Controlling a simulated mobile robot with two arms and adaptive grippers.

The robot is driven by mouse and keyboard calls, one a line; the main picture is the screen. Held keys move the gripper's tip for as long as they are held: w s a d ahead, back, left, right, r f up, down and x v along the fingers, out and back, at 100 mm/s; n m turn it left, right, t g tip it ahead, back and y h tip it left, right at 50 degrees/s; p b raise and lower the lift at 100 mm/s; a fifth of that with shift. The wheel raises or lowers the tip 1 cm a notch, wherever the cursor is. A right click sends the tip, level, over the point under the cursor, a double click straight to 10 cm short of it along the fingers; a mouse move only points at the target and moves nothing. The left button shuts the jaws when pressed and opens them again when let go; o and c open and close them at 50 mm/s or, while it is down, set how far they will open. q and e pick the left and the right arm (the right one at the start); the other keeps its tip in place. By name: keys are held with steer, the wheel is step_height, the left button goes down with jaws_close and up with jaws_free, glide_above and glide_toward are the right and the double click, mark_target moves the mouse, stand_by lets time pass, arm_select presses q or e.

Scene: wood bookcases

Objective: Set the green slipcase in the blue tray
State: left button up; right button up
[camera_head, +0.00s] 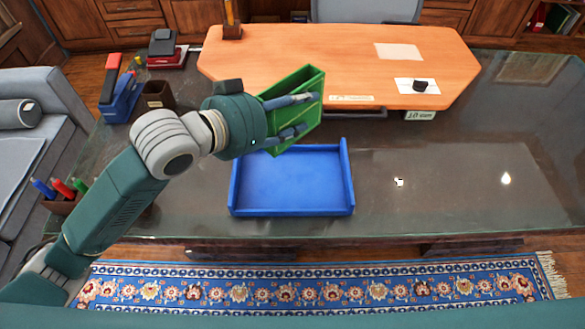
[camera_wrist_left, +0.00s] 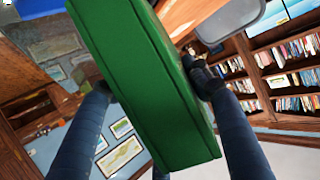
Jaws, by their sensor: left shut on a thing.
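The green slipcase (camera_head: 307,82) is an open-sided box held tilted above the back edge of the blue tray. My left gripper (camera_head: 298,116) is shut on it, with its fingers along the slipcase's sides. In the left wrist view the slipcase (camera_wrist_left: 145,85) fills the middle, between the two dark fingers (camera_wrist_left: 155,95). My right gripper is not in view.
The glass desk top (camera_head: 450,185) is clear right of the tray. An orange wooden desk section (camera_head: 330,55) stands behind, with a black knob on a white card (camera_head: 420,86).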

arm_select(q)
step_height(320, 180, down, 17)
steer(key=shift+f+b, duration=0.15)
steer(key=shift+b, duration=0.2)
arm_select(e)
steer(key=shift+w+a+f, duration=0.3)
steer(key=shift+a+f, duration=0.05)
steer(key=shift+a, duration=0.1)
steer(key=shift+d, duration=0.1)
arm_select(q)
steer(key=shift+f, duration=0.15)
steer(key=o, duration=1.2)
steer(key=shift+s, duration=0.1)
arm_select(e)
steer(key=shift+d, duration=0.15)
